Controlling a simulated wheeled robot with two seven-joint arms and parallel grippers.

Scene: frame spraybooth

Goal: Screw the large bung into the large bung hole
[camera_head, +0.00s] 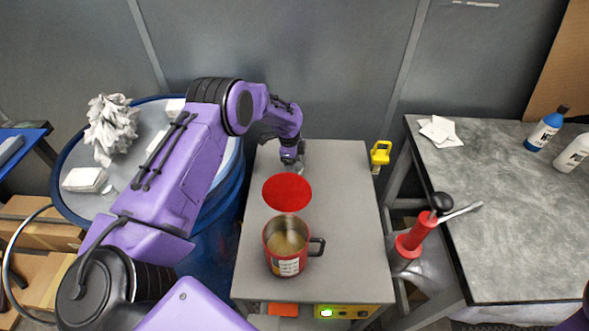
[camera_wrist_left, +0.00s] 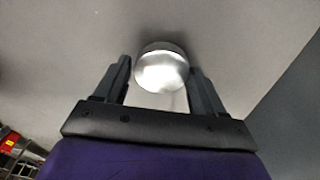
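My left gripper (camera_head: 291,163) is above the far end of the grey bench top, right of the blue drum (camera_head: 222,200). In the left wrist view my left gripper (camera_wrist_left: 160,68) has its fingertips against both sides of a round silvery piece, which looks like the large bung (camera_wrist_left: 162,72). In the head view this piece is too small to make out clearly. The large bung hole cannot be made out; my left arm covers much of the drum lid (camera_head: 150,120). My right gripper is out of view.
On the bench (camera_head: 345,220) stand a red pot (camera_head: 270,245) of beige liquid and a red disc (camera_head: 287,192). A crumpled white rag (camera_head: 110,125) and a white stack (camera_head: 84,180) lie on the drum. Right stands a table (camera_head: 520,220) with bottles; a red pump (camera_head: 415,235) is beside it.

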